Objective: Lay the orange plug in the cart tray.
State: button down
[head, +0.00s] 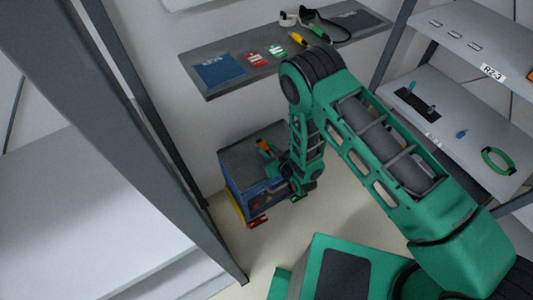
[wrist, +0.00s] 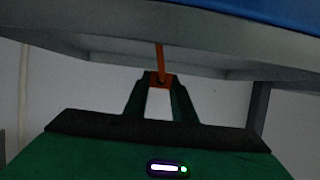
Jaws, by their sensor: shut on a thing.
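My gripper (wrist: 160,85) is shut on the orange plug (wrist: 161,78) in the wrist view. A thin orange part of it rises from between the fingers towards a grey slab (wrist: 110,45). I cannot tell if it touches the slab. In the head view the cart (head: 236,160) is blue with a dark grey top and stands on the floor below the wall shelf.
A small orange and dark thing (head: 263,146) shows at the cart's top. Above it, the wall shelf (head: 225,88) carries a blue mat, red and green cards and tools. A rack (head: 455,120) stands at right, a grey post (head: 180,150) at left. Pale floor lies in front.

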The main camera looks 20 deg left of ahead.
jog(key=shift+f, duration=1.6)
jog(key=shift+f, duration=0.3)
